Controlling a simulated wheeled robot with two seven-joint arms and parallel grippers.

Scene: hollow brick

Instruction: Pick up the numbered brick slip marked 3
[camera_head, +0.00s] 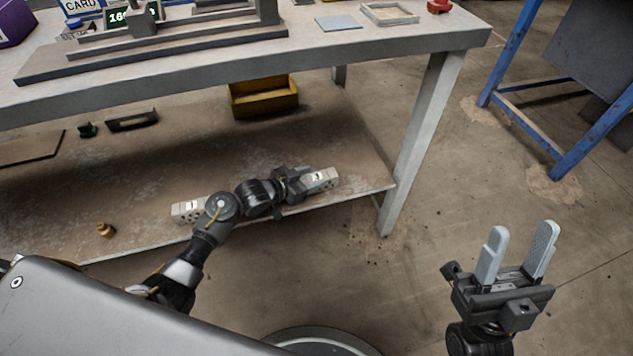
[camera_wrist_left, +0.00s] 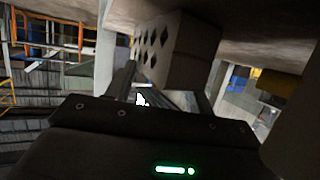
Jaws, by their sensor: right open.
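A pale grey hollow brick slip (camera_head: 320,179) with a dark mark, which looks like a 3, lies on the lower shelf near its right front end. A similar slip marked 1 (camera_head: 188,211) lies to the left, partly behind my left arm. My left gripper (camera_head: 302,183) is at the left end of the right-hand slip and hides that end. In the left wrist view a block with diamond-shaped holes (camera_wrist_left: 170,50) is close beyond the fingers (camera_wrist_left: 150,88). I cannot tell if they touch or enclose it. My right gripper (camera_head: 518,252) is open and empty, clear of the bench.
The lower shelf (camera_head: 180,150) lies under the bench top (camera_head: 390,47), with a leg (camera_head: 415,145) at its right. A yellow bin (camera_head: 264,101), a dark bracket (camera_head: 132,121) and a small brass piece (camera_head: 105,230) sit on the shelf. Floor is free around my right gripper.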

